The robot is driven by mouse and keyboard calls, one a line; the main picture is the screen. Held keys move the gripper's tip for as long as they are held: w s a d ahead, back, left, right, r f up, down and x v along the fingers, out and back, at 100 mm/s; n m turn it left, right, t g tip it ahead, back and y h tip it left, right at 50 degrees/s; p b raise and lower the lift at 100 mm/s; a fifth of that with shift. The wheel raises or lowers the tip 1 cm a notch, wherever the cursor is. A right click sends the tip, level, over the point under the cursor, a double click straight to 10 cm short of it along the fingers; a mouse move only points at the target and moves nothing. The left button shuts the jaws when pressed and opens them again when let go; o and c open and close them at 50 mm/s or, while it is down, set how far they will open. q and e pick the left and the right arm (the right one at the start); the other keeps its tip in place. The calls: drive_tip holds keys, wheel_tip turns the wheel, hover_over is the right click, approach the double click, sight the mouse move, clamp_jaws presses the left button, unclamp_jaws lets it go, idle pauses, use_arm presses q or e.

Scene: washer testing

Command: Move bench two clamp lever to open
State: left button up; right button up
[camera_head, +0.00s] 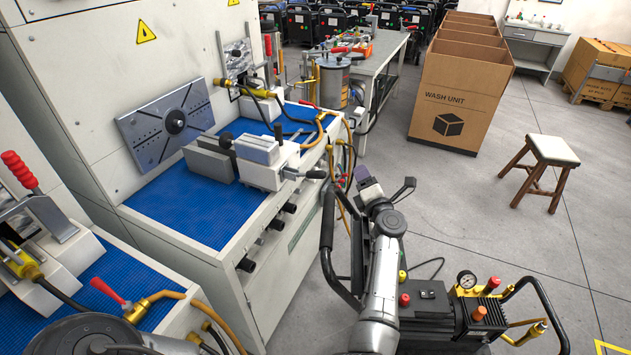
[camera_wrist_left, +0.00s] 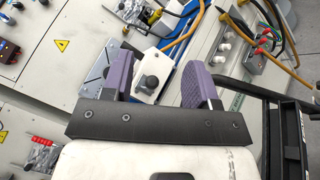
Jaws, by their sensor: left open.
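Two red-handled clamp levers show in the head view. One red lever (camera_head: 19,170) stands tilted up on the near left bench. Another red lever (camera_head: 268,45) stands upright on a clamp at the far end of the middle bench. I cannot tell which is bench two's. My left gripper (camera_head: 368,187) is in front of the middle bench, to the right of its vise, apart from both levers. My right gripper is not in view.
The middle bench has a blue mat (camera_head: 180,210), a grey vise (camera_head: 265,160) and a slotted plate (camera_head: 170,122). Hoses hang at its right end. A pump unit (camera_head: 445,310) stands near the arm. A stool (camera_head: 540,165) and cardboard boxes (camera_head: 455,95) stand on open floor.

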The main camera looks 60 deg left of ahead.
sight(315, 174)
use_arm(q)
drive_tip(key=s+f+n+g, duration=0.5)
drive_tip(key=s+n+g, duration=0.1)
drive_tip(key=n+g, duration=0.15)
drive_tip(key=shift+h, duration=0.4)
drive_tip(key=a, duration=0.4)
drive_tip(key=a+b, duration=0.1)
drive_tip(key=a, duration=0.4)
drive_tip(key=s+a, duration=0.1)
drive_tip(key=a, duration=0.3)
drive_tip(key=shift+s+a+r, duration=0.1)
drive_tip(key=shift+a+r, duration=0.1)
drive_tip(key=shift+a, duration=0.05)
clamp_jaws()
